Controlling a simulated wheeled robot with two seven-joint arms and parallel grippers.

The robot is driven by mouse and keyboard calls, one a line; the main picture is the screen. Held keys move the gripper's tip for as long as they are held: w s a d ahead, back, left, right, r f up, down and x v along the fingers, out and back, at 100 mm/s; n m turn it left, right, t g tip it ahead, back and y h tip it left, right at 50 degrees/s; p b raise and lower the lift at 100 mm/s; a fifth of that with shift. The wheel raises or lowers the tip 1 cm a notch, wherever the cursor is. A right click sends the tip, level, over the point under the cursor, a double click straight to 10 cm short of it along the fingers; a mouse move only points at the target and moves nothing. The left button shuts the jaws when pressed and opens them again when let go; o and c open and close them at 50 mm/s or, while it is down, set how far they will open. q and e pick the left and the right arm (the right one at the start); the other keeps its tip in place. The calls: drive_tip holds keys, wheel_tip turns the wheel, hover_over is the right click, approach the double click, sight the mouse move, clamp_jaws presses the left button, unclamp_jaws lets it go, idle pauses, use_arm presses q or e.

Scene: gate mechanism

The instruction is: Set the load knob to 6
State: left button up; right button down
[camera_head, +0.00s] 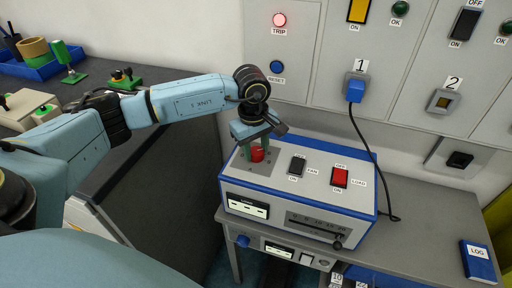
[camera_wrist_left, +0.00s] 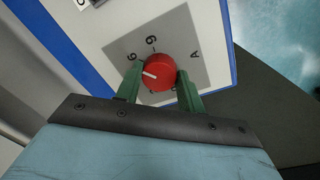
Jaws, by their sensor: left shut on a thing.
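The red knob (camera_head: 258,154) stands on a grey dial plate on top of the white and blue box (camera_head: 320,185). In the left wrist view the red knob (camera_wrist_left: 158,72) has a white pointer line toward its left side. Marks around it include a 6-like or 9-like figure and a letter A; I cannot tell which figure the pointer matches. My left gripper (camera_head: 256,146), with green fingers, is shut on the knob from above; its fingers (camera_wrist_left: 160,88) lie on both sides of it. My right gripper is not in view.
On the box top are a black FAN switch (camera_head: 297,166) and a red LOAD switch (camera_head: 339,177). A blue plug (camera_head: 355,91) with a black cable hangs from the wall panel behind. A LOG book (camera_head: 478,262) lies on the grey table at right.

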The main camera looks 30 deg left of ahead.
sight(253, 153)
use_arm(q)
drive_tip(key=o, duration=1)
drive_tip(key=shift+c, duration=0.2)
wheel_tip(253, 153, up, 14)
drive_tip(key=shift+s+a+f, duration=0.2)
drive_tip(key=shift+s+f, duration=0.05)
drive_tip(key=shift+s, duration=0.1)
